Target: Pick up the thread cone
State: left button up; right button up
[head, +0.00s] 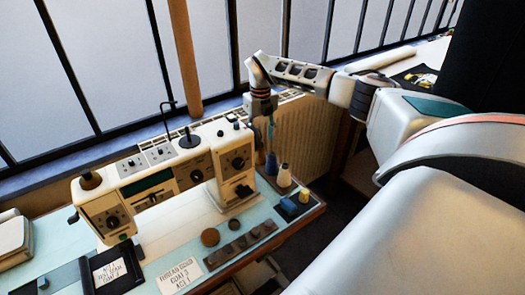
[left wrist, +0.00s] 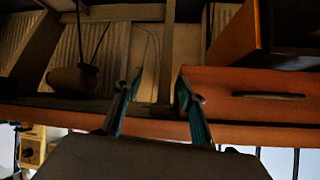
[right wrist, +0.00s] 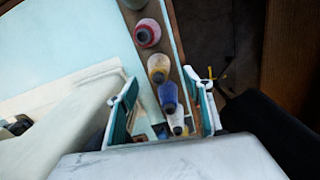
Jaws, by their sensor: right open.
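Several thread cones stand in a row on a wooden strip at the table's right side. The right wrist view shows a red cone (right wrist: 147,33), a yellow cone (right wrist: 158,68), a blue cone (right wrist: 168,97) and a white cone (right wrist: 177,122). In the head view, a blue cone (head: 271,165) and a white cone (head: 284,176) stand upright. My right gripper (right wrist: 160,76) is open and empty, with its fingers on either side of the row. It points down above the cones in the head view (head: 270,135). My left gripper (left wrist: 158,78) is open and empty, away from the cones.
A large cream sewing machine (head: 170,175) stands left of the cones. A ribbed radiator (head: 305,135) stands behind. The left wrist view shows a drawer front (left wrist: 270,95).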

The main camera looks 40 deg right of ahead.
aim_at(261, 154)
notch_tip(261, 154, down, 8)
jog(key=shift+s+a+r, duration=0.1)
jog(key=shift+a+r, duration=0.05)
dwell(0.3)
jog(key=shift+c, duration=0.4)
jog(key=c, duration=1.1)
